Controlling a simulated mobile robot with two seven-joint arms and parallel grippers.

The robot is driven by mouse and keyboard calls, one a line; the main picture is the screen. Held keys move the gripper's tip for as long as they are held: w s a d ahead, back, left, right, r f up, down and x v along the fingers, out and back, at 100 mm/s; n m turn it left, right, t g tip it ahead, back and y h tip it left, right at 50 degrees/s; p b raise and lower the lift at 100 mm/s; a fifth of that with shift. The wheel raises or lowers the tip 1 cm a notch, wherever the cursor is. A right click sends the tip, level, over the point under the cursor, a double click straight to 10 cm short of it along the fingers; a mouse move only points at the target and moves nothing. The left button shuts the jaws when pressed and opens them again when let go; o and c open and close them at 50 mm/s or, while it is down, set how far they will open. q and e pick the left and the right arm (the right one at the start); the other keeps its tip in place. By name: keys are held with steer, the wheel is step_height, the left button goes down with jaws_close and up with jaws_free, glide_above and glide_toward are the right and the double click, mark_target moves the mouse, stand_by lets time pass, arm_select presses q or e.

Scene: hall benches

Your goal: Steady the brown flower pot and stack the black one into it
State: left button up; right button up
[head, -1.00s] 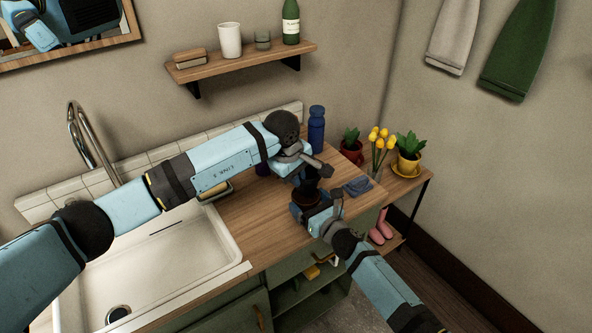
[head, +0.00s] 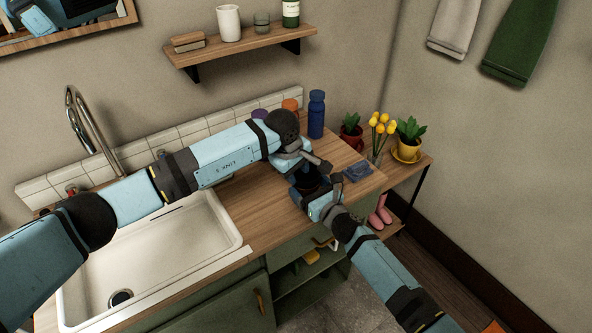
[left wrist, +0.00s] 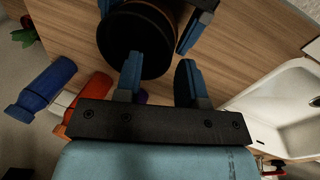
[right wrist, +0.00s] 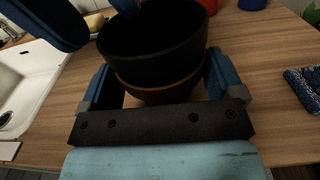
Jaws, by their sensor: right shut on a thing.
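The brown flower pot (right wrist: 160,92) stands upright on the wooden counter in the right wrist view. My right gripper (right wrist: 160,85) is shut on it, one finger on each side. The black pot (right wrist: 155,45) sits inside the brown one, its wide rim and upper wall showing above the brown rim. It also shows from above in the left wrist view (left wrist: 128,38). My left gripper (left wrist: 159,78) is open at the black pot's rim, one finger overlapping the rim and the other outside it. In the head view the arms partly hide both pots.
The sink (head: 150,260) lies left of the pots. A dark blue folded item (head: 358,170) lies to their right, and a blue bottle (head: 316,115) stands behind. A side table with a potted plant (head: 408,140) and yellow tulips is at the counter's right end.

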arm_select(q)
steer(key=v, duration=1.2)
stand_by(0.3)
